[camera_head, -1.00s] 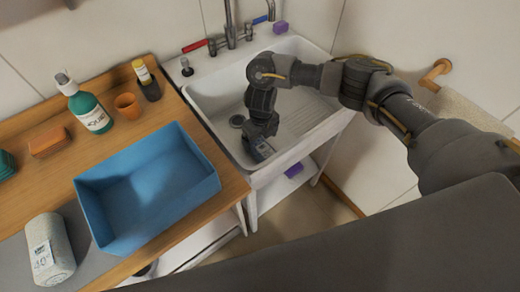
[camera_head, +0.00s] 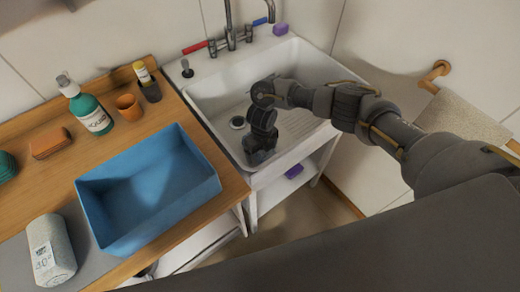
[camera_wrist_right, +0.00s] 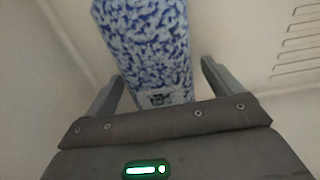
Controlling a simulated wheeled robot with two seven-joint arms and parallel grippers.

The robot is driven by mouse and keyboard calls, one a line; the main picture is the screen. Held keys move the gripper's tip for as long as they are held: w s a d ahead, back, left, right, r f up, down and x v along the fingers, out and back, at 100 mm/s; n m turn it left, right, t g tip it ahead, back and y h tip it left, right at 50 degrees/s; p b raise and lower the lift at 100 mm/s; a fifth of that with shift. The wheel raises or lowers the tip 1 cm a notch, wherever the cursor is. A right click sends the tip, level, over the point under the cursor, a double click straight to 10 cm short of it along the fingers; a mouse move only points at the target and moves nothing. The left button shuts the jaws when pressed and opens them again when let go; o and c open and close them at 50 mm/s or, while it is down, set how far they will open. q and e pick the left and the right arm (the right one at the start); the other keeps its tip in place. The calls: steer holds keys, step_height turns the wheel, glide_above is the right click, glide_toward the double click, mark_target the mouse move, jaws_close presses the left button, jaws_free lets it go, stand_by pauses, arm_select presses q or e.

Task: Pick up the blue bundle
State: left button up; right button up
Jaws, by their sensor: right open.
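The blue bundle (camera_wrist_right: 150,45) is a blue-and-white speckled roll with a small printed label at its near end. In the right wrist view it lies in the white sink basin and reaches between my right gripper's two fingers. My right gripper (camera_wrist_right: 163,82) is open, with one finger on each side of the bundle and a visible gap on the right side. In the head view my right gripper (camera_head: 258,152) is low in the sink (camera_head: 208,88), near its front wall; the bundle is mostly hidden under it there. My left gripper is not in view.
The sink's front wall and ribbed right side are close to my right arm. The drain (camera_head: 237,123) is left of it, and the faucet (camera_head: 231,38) stands behind. A blue bin (camera_head: 205,190) sits on the wooden counter to the left. A purple block (camera_head: 294,171) lies below the sink.

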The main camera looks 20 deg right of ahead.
steer(key=c, duration=1.3)
step_height(320, 180, up, 10)
steer(key=shift+r+p, duration=0.1)
steer(key=shift+p, duration=0.2)
steer(key=o, duration=0.7)
steer(key=c, duration=0.4)
steer(key=shift+o, duration=0.2)
steer(key=shift+r, duration=0.15)
steer(key=s+d+r+n+p, duration=0.2)
steer(key=s+r+n, duration=0.2)
steer(key=r+n, duration=0.4)
steer(key=s+d+r+n+p, duration=0.3)
steer(key=s+r+n, duration=0.2)
steer(key=n, duration=0.8)
steer(key=s+d+r+n+p, duration=0.2)
steer(key=s+r+n, duration=0.3)
steer(key=r+n, duration=0.5)
step_height(320, 180, up, 2)
steer(key=shift+d+n+p, duration=0.3)
steer(key=shift+d+p, duration=0.1)
steer(key=shift+p, duration=0.1)
